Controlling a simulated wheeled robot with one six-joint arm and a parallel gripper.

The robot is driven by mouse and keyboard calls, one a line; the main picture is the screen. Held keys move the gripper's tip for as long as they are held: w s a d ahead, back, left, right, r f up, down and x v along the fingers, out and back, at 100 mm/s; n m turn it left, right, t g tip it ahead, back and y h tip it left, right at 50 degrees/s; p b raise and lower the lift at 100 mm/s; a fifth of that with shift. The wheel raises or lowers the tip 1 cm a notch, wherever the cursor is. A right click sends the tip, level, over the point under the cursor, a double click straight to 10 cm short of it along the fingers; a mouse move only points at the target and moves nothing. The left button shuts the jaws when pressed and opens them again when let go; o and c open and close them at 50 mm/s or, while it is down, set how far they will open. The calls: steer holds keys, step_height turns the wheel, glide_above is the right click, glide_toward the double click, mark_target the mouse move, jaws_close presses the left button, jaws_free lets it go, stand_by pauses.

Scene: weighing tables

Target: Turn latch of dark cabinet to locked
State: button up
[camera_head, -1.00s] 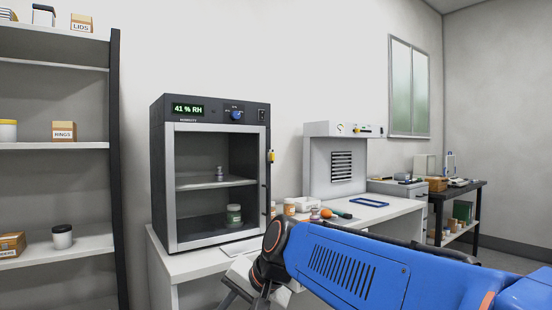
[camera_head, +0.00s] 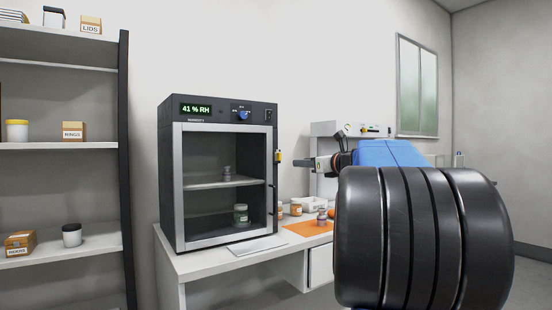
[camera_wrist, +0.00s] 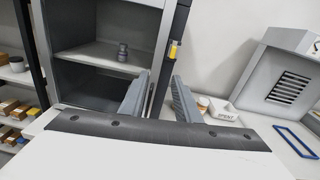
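The dark cabinet (camera_head: 167,150) stands on the white table, its glazed, grey-framed door facing me and looking closed. A small yellow latch (camera_head: 278,156) sits at the right side of the door, above the dark handle; it also shows in the wrist view (camera_wrist: 173,47). I cannot tell which way the latch is turned. My gripper (camera_head: 308,163) is to the right of the latch, apart from it, at about its height in the picture. In the wrist view my gripper (camera_wrist: 160,78) has its two fingers spread with nothing between them, and the latch shows beyond the gap.
Inside the cabinet are a metal weight (camera_head: 227,172) and a green-labelled jar (camera_head: 240,214). An orange mat (camera_head: 302,229), small jars and a white tray (camera_wrist: 222,110) lie on the table right of it. A grey hood (camera_wrist: 288,75) stands further right. A shelf rack (camera_head: 124,180) is at left.

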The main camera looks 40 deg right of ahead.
steer(key=d+r+m, duration=0.1)
steer(key=d, duration=0.2)
glide_toward(281, 156)
steer(key=shift+h, duration=0.3)
steer(key=w, duration=0.8)
steer(key=shift+w+f, duration=0.15)
steer(key=shift+f, duration=0.05)
jaws_close()
